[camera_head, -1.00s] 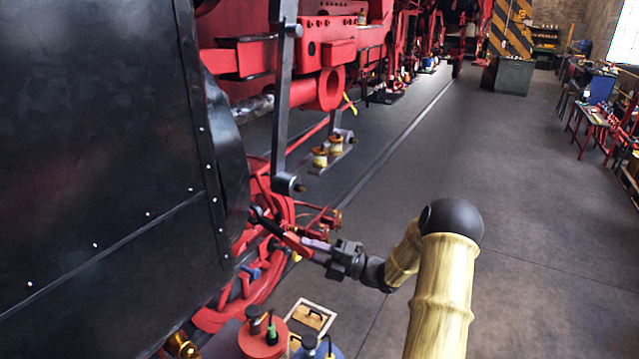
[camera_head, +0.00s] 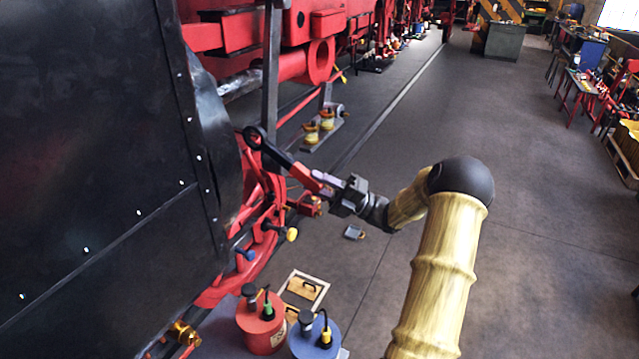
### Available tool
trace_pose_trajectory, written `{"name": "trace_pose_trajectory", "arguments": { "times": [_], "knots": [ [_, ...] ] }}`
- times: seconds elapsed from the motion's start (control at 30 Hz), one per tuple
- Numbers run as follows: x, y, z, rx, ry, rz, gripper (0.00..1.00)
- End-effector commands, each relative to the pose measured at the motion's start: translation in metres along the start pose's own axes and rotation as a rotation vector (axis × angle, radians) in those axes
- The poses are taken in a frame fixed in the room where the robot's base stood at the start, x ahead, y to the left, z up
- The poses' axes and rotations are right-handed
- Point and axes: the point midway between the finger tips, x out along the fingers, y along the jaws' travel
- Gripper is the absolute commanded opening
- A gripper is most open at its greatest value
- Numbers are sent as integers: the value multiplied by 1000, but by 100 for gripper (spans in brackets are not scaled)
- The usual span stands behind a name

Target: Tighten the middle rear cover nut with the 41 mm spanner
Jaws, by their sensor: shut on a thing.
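My gripper (camera_head: 333,188) is shut on a spanner (camera_head: 279,156), around the red and purplish part of its handle. The spanner's dark ring end (camera_head: 254,137) points up and left, near the edge of the large black casing (camera_head: 110,150). The ring looks free, with nothing seen inside it, though its depth from the casing is hard to judge. The middle rear cover nut cannot be made out; several small bright bolt heads (camera_head: 139,212) dot the casing. The size mark on the spanner cannot be read.
Red wheel and rod parts (camera_head: 262,235) lie below the spanner. A red can (camera_head: 262,322), a blue can (camera_head: 314,338) and a wooden tray (camera_head: 302,290) stand at bottom. A dark upright bar (camera_head: 271,85) stands just behind the ring.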

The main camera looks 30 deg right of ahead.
Motion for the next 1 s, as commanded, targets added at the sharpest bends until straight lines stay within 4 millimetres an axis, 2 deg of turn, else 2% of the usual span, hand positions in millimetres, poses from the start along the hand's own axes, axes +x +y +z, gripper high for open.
{"name": "trace_pose_trajectory", "arguments": {
  "times": [0.43,1.0],
  "knots": [
    [14,-2,-39,1,5,3,0],
    [17,1,-44,1,4,3,0]
  ]
}}
